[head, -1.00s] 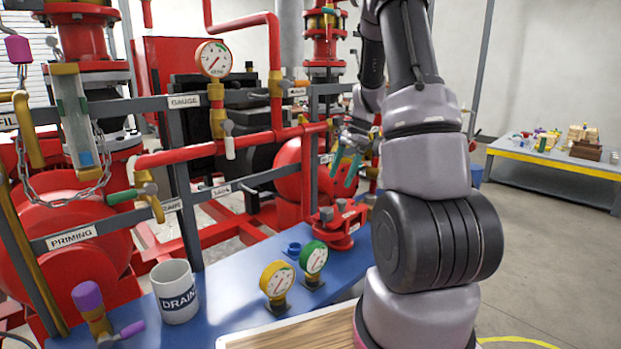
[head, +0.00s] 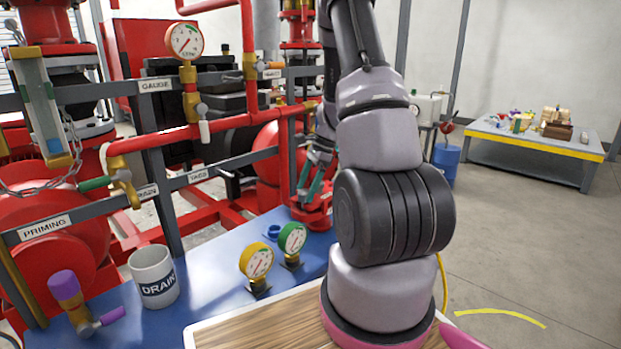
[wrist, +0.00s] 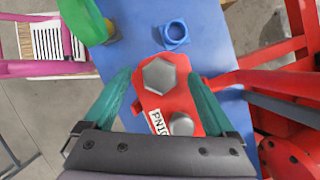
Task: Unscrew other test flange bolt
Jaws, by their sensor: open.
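The red test flange (wrist: 150,101) lies on the blue bench (wrist: 212,35) and carries a white label. Two grey hex bolt heads show on it in the wrist view: a larger one (wrist: 160,76) and a smaller-looking one (wrist: 181,124) closer to my gripper's palm. My gripper (wrist: 163,85) is open, with its teal fingers apart on either side of the flange and nothing held between them. In the head view my gripper (head: 312,180) is just above the red flange (head: 318,218), which my arm partly hides. The bolts cannot be made out there.
A blue square holder with a round hole (wrist: 174,34) sits beside the flange. A green gauge (head: 292,238), a yellow gauge (head: 257,260) and a DRAIN mug (head: 154,276) stand along the bench. Red pipes (wrist: 275,82) and grey rails run close on the flange's right in the wrist view.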

